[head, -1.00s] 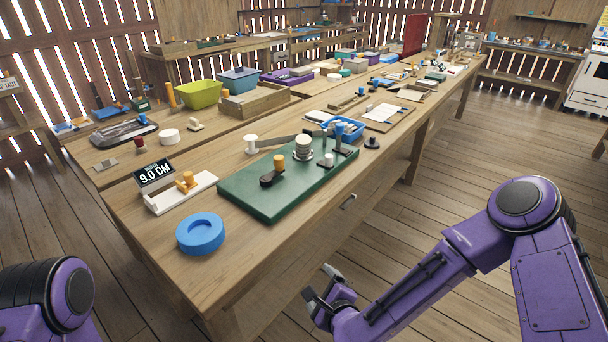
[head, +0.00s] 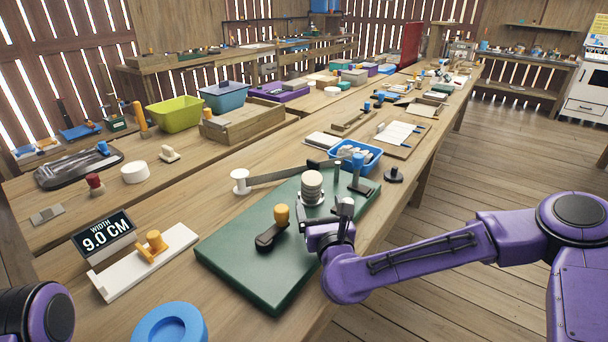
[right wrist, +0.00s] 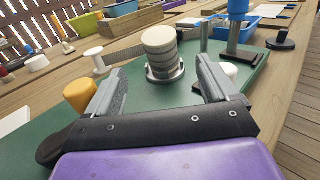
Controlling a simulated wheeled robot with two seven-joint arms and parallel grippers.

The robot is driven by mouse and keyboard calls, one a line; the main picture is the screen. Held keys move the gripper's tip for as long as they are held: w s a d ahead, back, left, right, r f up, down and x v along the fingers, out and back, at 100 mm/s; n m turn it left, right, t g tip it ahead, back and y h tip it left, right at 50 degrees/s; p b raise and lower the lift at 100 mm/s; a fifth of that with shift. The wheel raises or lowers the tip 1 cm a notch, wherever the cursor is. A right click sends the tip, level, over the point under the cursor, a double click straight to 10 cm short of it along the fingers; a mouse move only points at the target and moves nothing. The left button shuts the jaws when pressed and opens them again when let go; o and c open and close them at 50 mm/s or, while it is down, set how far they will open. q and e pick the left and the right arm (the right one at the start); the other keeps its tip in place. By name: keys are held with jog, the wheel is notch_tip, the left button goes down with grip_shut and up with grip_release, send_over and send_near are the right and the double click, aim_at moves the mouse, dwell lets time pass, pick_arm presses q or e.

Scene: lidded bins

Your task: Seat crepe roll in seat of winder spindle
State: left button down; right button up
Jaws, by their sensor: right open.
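A cream, ribbed roll, which looks like the crepe roll (head: 312,184), stands on a round grey seat of the winder spindle (head: 312,199) on the green board (head: 240,262). In the right wrist view the roll (right wrist: 160,45) looks slightly tilted above the grey seat (right wrist: 164,78); I cannot tell how deep it sits. My right gripper (head: 340,208) is just on the near side of the roll, open and empty. In the right wrist view its fingers frame the roll, apart from it. My left gripper is out of view.
An orange-knobbed crank (head: 272,236) stands left on the board. A blue-topped post (head: 358,175) and blue tray (head: 355,157) are behind. A grey strip (head: 290,174) runs from a white spool (head: 240,183). A blue ring (head: 170,326) lies in front.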

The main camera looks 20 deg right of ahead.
aim_at(314, 188)
jog(key=w, duration=0.3)
jog(key=w+p, duration=0.1)
jog(key=w, duration=0.2)
jog(key=w+d, duration=0.1)
jog(key=w, duration=0.2)
jog(key=shift+r+p, duration=0.2)
jog(key=shift+p, duration=0.1)
jog(key=shift+w, duration=0.45)
jog(key=c, duration=1.1)
